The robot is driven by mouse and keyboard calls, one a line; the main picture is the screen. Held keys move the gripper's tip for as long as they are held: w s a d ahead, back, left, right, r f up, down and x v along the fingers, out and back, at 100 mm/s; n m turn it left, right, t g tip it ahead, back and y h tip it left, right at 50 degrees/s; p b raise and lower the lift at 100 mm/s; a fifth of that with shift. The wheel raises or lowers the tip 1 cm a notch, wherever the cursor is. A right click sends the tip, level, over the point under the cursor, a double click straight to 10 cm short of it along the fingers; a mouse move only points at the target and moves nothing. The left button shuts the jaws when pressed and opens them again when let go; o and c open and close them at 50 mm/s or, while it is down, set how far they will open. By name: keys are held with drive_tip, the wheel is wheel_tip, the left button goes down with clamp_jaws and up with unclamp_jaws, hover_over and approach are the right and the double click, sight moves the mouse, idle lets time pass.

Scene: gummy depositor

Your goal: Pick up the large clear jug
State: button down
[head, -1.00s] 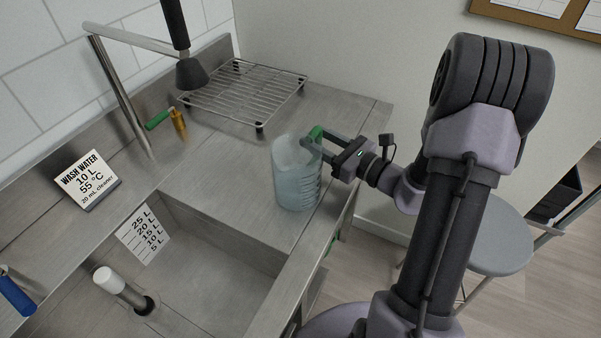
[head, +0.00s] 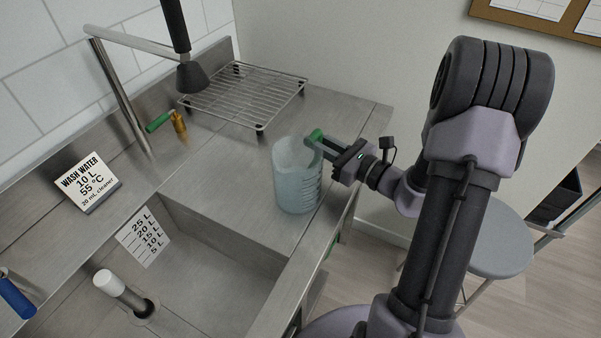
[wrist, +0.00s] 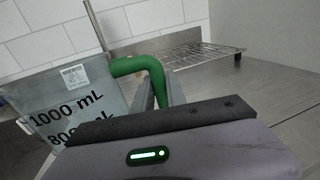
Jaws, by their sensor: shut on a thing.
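The large clear jug (head: 296,182) stands upright near the right edge of the steel counter in the head view. Its side with volume marks, 1000 mL near the top, shows in the wrist view (wrist: 62,108). The jug's green handle (wrist: 150,70) is on its right side, towards my arm. My gripper (head: 322,142) is shut on the green handle near the rim; its fingers hide part of the handle. In the head view I cannot tell whether the jug's base touches the counter.
A wire rack (head: 243,95) stands at the back of the counter. A green-handled brass valve (head: 177,122) is left of it. A sink basin (head: 200,265) lies left and in front, with a standpipe (head: 122,289). A sprayer (head: 190,73) hangs above. A grey stool (head: 490,245) is at the right.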

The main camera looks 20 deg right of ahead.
idle(0.8)
wheel_tip(320, 180, up, 10)
drive_tip(key=p, duration=0.5)
idle(1.6)
